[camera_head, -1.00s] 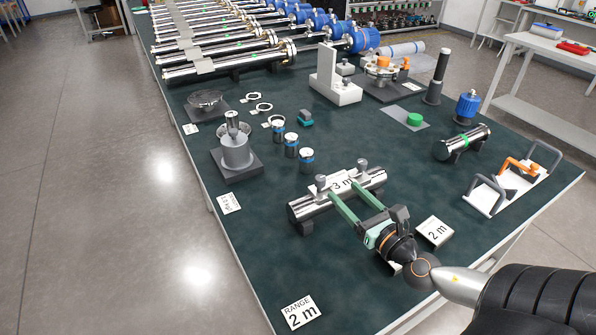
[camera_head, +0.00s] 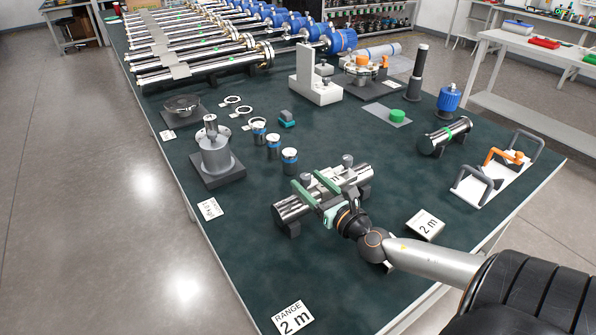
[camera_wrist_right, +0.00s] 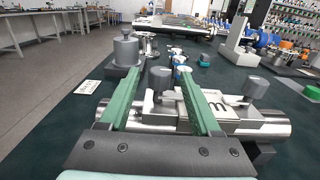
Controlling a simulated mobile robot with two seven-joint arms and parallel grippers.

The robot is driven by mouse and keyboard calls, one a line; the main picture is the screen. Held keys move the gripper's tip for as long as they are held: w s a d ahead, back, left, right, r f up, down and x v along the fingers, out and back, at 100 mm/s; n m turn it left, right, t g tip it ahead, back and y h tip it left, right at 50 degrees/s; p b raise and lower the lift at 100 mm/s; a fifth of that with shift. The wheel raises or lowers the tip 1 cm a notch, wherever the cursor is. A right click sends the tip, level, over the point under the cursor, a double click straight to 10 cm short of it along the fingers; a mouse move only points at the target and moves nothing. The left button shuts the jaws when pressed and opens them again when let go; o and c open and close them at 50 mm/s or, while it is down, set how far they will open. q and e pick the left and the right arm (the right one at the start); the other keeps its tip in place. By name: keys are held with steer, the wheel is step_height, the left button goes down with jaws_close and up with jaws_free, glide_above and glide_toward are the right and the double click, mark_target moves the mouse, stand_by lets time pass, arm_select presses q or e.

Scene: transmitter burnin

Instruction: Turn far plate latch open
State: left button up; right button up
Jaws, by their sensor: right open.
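A shiny steel transmitter tube (camera_head: 289,209) lies on the green table mat, with a white "m" plate (camera_wrist_right: 222,110) on its top. Two grey knob latches stand at the plate: a left one (camera_head: 305,181) and a right one (camera_head: 347,160). In the right wrist view they are the left latch (camera_wrist_right: 160,80) and the right latch (camera_wrist_right: 255,88). My right gripper (camera_head: 308,183) is open over the tube. Its green fingers (camera_wrist_right: 160,76) appear on either side of the left latch, apart from it in the picture. Parts of the plate are hidden by the fingers. My left gripper is not in view.
A grey pot on a dark base (camera_head: 216,160) stands to the left, with several small cylinders (camera_head: 289,161) behind the tube. A white tray with handles (camera_head: 496,183) is at the right edge.

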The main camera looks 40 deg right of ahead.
steer(key=shift+w+d, duration=0.15)
steer(key=shift+w, duration=1.15)
steer(key=shift+w+d, duration=0.1)
steer(key=shift+w, duration=1.2)
jaws_close()
